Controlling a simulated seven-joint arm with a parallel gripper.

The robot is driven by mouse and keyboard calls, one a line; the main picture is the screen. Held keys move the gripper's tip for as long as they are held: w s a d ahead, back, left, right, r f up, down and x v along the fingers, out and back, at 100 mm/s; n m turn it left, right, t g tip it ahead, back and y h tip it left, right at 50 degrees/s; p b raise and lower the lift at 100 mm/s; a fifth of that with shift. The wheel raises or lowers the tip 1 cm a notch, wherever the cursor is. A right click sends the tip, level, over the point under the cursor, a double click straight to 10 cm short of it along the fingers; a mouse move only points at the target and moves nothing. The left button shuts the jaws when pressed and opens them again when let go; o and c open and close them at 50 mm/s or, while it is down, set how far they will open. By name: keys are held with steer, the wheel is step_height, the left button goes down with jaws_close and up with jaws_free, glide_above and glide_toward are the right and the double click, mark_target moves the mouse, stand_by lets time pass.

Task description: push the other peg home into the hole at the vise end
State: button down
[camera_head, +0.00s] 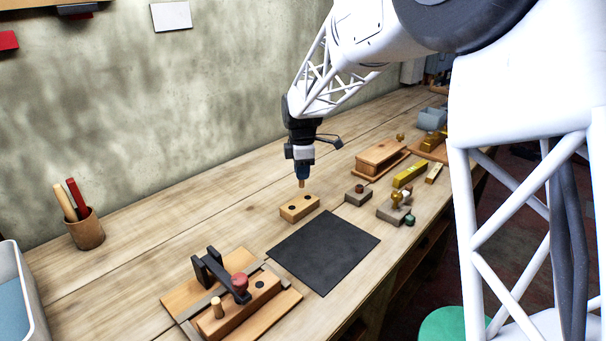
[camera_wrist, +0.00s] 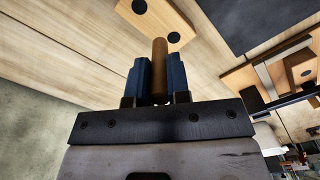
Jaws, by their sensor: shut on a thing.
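My gripper (camera_head: 302,178) is shut on a wooden peg (camera_head: 301,184), which points down. In the wrist view the peg (camera_wrist: 160,62) stands between the two blue fingers. Its tip is near a loose wooden block (camera_head: 299,209) with two dark holes, apparently above and apart from it; the block also shows in the wrist view (camera_wrist: 157,18). A second wooden block (camera_head: 240,309) lies under a dark clamp (camera_head: 222,276) with a red knob (camera_head: 240,281). It has a light peg (camera_head: 217,307) standing up at its left end and an open dark hole (camera_head: 259,285) towards its right end.
A black mat (camera_head: 323,250) lies between the two blocks. At the right are a small grey block (camera_head: 358,195), a grey piece with brass parts (camera_head: 396,210), brass bars (camera_head: 410,174) and a wooden box (camera_head: 381,156). A pen cup (camera_head: 86,230) stands left.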

steer(key=s+a+r, duration=0.1)
steer(key=s+a, duration=0.3)
steer(key=s, duration=0.4)
steer(key=s+a+r, duration=0.2)
steer(key=s+a, duration=0.2)
steer(key=s, duration=0.4)
glide_above(260, 285)
steer(key=shift+f, duration=0.15)
steer(key=shift+f, duration=0.2)
steer(key=shift+f, duration=2.55)
steer(key=shift+f, duration=1.9)
steer(key=c, duration=1)
jaws_free()
steer(key=shift+r, duration=0.1)
